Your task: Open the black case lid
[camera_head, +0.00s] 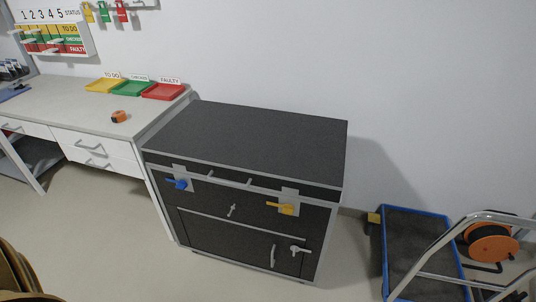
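The black case (233,222) stands on the floor in the middle of the view, against the white wall. Its dark flat lid (255,138) has grey metal edging and lies level and closed on the body. A blue latch (178,184) is on the front at the left, and a yellow latch (283,208) is on the front at the right. A small lid handle shows between them near the top front edge. Lower on the front are more small silver handles. Neither of my grippers is in view.
A workbench (70,103) with drawers stands close at the left, holding yellow, green and red trays and an orange object (119,116). A blue-edged trolley (415,215), a metal frame and an orange cable reel (492,243) are at the right. Floor in front is clear.

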